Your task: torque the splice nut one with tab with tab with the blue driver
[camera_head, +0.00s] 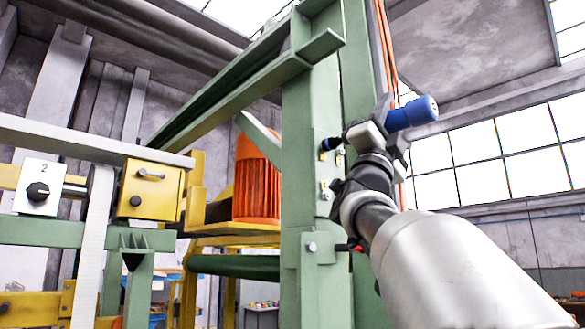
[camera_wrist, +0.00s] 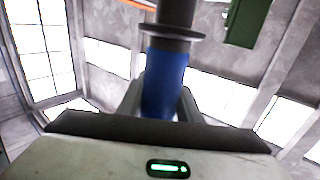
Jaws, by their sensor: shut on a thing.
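My gripper (camera_head: 376,130) is shut on the blue driver (camera_head: 412,113), up beside the green column (camera_head: 304,170). In the wrist view the driver's blue body (camera_wrist: 165,80) sits between the two fingers, with a dark collar and shaft beyond it. In the head view the driver's dark tip (camera_head: 328,144) points left at the column face. I cannot tell whether it touches a nut. Small metal fittings show on the column, one just below the tip (camera_head: 325,190) and a bolt lower down (camera_head: 312,247). I cannot tell which is splice nut one; no tab is clear.
An orange motor (camera_head: 257,178) stands on a yellow frame left of the column. A green diagonal beam (camera_head: 230,95) meets the column above. A yellow box (camera_head: 150,190) and a knob plate marked 2 (camera_head: 38,188) are at the left. Orange cables (camera_head: 388,45) hang behind my gripper.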

